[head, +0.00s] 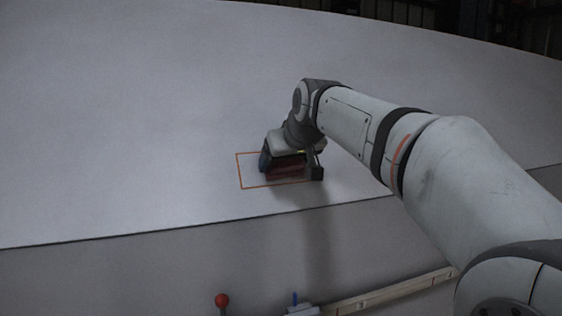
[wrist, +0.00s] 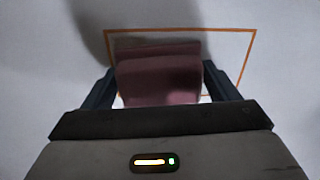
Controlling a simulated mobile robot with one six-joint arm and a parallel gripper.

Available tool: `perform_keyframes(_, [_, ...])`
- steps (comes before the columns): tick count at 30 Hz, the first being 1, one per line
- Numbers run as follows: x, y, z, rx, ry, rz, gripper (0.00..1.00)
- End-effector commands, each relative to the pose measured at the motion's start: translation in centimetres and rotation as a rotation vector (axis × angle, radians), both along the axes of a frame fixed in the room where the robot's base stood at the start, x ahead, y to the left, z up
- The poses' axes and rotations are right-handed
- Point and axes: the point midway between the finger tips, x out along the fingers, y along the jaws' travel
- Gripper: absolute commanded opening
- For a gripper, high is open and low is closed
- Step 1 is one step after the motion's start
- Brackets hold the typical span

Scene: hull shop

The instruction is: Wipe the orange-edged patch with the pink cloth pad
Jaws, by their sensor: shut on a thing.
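The orange-edged patch (head: 249,171) is a thin orange rectangle on the pale, curved hull surface. In the wrist view its orange outline (wrist: 247,57) shows around and beyond the pad. My gripper (head: 292,172) is over the right part of the patch, shut on the pink cloth pad (head: 286,170). In the wrist view the pad (wrist: 160,75) looks dark pink and sits between the two dark fingers. The pad is at or very near the surface; I cannot tell whether it touches. My gripper and the pad hide the patch's right part in the head view.
The pale hull surface (head: 120,130) around the patch is clear. Below its lower edge are a red-knobbed stick (head: 222,300), a small blue-topped item (head: 295,300) and a long wooden level-like bar (head: 390,293). Dark shelving stands at the back right.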

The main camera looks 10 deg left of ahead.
Motion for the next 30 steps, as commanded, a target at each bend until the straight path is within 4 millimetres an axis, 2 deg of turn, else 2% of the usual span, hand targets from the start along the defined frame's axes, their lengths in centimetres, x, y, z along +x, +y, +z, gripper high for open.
perform_keyframes(6, [0.9,-1.8,0.0,0.001,0.001,-0.004,0.61])
perform_keyframes(14, [1.3,-2.6,0.0,0.0,0.001,-0.004,0.61])
perform_keyframes(21, [2.1,-4.4,0.0,0.001,0.002,-0.004,0.61])
perform_keyframes(30, [2.0,-4.2,0.0,0.001,0.0,-0.001,0.61])
